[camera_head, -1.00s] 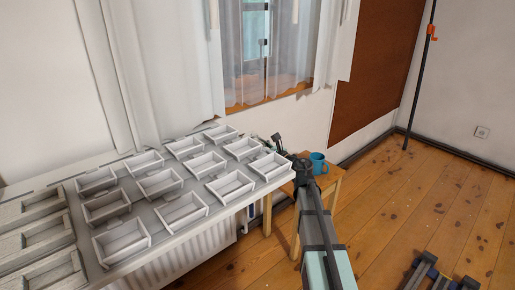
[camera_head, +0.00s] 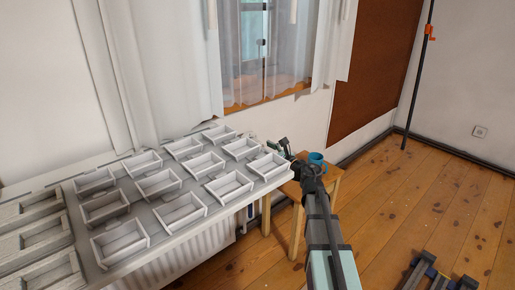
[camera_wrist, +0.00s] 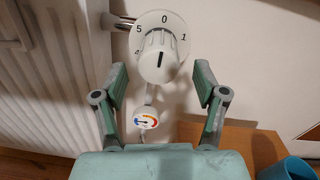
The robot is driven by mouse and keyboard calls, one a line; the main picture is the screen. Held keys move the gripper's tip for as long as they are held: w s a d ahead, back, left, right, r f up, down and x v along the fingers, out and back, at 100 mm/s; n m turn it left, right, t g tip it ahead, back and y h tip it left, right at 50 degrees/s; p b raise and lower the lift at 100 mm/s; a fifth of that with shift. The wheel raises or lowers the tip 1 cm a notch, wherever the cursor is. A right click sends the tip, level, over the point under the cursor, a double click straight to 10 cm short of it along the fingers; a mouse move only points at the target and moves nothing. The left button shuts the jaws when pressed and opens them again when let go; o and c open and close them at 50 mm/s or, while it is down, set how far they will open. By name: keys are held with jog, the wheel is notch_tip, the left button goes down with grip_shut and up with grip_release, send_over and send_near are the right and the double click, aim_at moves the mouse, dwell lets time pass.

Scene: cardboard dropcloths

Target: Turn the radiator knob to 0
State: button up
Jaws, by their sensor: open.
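The white radiator knob (camera_wrist: 163,60) is in the upper middle of the wrist view, in front of a round white dial (camera_wrist: 178,27) marked 4, 5, 0 and 1. The knob's black line stands nearly upright, pointing roughly towards the 0. My gripper (camera_wrist: 160,74) is open, with one finger on each side of the knob and a visible gap on both sides. In the head view my gripper (camera_head: 284,147) is small, just beyond the right end of the sill; the knob cannot be made out there.
The white radiator (camera_wrist: 50,75) is left of the knob. A small round gauge (camera_wrist: 146,118) hangs below it. A wooden stool (camera_head: 330,186) with a blue mug (camera_head: 317,158) stands close to my arm. The sill (camera_head: 165,238) holds several white trays.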

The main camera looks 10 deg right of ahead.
jog(key=v, duration=0.7)
jog(key=shift+s+d, duration=0.2)
jog(key=shift+s, duration=0.15)
